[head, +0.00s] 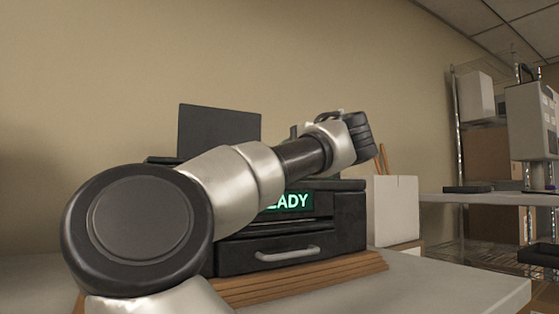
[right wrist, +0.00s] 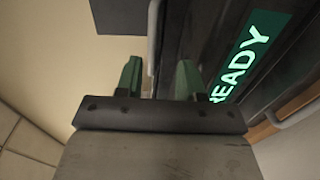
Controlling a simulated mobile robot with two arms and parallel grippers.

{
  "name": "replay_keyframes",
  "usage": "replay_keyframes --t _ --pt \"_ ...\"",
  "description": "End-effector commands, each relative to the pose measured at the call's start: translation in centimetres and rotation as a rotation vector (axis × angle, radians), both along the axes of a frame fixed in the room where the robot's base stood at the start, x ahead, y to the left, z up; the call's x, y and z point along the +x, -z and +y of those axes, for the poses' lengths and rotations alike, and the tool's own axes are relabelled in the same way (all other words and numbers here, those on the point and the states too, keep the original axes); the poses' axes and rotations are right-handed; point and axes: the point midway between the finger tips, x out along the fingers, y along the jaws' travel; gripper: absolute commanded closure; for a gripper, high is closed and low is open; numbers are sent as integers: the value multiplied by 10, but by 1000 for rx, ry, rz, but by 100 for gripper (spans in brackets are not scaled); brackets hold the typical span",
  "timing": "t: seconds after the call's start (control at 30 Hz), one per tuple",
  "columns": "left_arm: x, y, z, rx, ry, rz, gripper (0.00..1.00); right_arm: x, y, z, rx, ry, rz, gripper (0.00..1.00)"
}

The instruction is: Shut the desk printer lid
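The black desk printer (head: 345,215) stands on a wooden board, its green READY display partly covered by my right arm. A dark flat panel (head: 220,130) rises upright at its back left. My arm hides much of the printer's top, so I cannot tell how far the lid is open. My right gripper (right wrist: 158,80) is at the printer's top front, close to the READY display (right wrist: 248,55). Its green-tipped fingers are apart, with a light grey bar (right wrist: 153,45) appearing between them; contact cannot be told. My left gripper is out of view.
The wooden board (head: 335,276) lies on a pale table (head: 440,285), clear at the front right. A white box (head: 393,210) stands right of the printer. A wire shelf with boxes (head: 488,160) and another table are farther right. A plain wall is behind.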

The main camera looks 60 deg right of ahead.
Motion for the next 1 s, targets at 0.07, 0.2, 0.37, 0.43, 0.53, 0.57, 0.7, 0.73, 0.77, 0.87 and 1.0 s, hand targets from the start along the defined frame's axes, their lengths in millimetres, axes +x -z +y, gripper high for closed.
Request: replay_keyframes --t 0.07,0.2,0.37,0.43,0.53,0.57,0.7,0.73,0.77,0.87,1.0 --pt "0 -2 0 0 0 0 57 -15 -3 8 -1 2 -1 62" --pt "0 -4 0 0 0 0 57 -33 -3 18 0 1 1 62" --pt "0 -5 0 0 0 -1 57 -43 -3 24 1 -1 2 62" --pt "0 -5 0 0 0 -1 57 -45 -3 25 2 -1 3 62" --pt "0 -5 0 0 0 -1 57 -45 -3 25 2 -1 3 62" --pt "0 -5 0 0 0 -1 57 -45 -3 25 2 -1 3 62" --pt "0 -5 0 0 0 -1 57 -45 -3 25 1 0 3 62" --pt "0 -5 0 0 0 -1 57 -45 -3 25 1 0 3 62" --pt "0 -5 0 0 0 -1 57 -45 -3 25 1 0 3 62" --pt "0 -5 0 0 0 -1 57 -45 -3 25 1 0 3 62" --pt "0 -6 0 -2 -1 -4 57 -45 -3 25 1 0 3 62"
